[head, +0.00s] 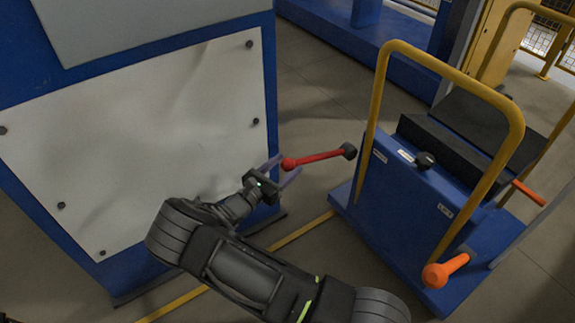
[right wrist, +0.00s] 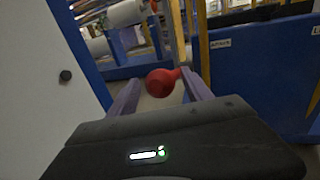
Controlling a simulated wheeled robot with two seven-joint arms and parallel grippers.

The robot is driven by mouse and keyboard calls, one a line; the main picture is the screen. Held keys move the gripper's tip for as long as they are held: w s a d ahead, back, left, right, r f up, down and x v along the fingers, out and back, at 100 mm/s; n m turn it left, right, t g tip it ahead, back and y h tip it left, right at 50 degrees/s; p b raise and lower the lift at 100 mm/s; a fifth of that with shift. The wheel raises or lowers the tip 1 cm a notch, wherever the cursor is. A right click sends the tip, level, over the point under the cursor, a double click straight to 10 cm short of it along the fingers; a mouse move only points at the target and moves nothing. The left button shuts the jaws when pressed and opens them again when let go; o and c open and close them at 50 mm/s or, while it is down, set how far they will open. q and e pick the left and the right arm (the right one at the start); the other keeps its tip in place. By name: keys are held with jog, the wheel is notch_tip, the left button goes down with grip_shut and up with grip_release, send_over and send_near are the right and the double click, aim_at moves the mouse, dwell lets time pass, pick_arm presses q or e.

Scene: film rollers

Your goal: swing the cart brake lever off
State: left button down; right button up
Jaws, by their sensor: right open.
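The blue cart (head: 400,205) stands at the right in the head view. A red lever (head: 318,157) with a round red end sticks out leftward from a dark pivot (head: 348,151) at its left side. I take this as the brake lever; the small label near it is too blurred to read. My right gripper (head: 281,170) is open at the lever's free end, its fingers on either side of the red knob. In the right wrist view the red knob (right wrist: 160,82) shows between the fingertips; contact cannot be told. My left gripper is not in view.
A blue machine with a white panel (head: 140,130) stands close left of my right gripper. Floor shows between machine and cart.

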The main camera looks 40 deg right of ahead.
jog(key=shift+w+d, duration=0.15)
jog(key=shift+d, duration=0.4)
jog(key=shift+c, duration=0.2)
grip_shut()
dwell(0.4)
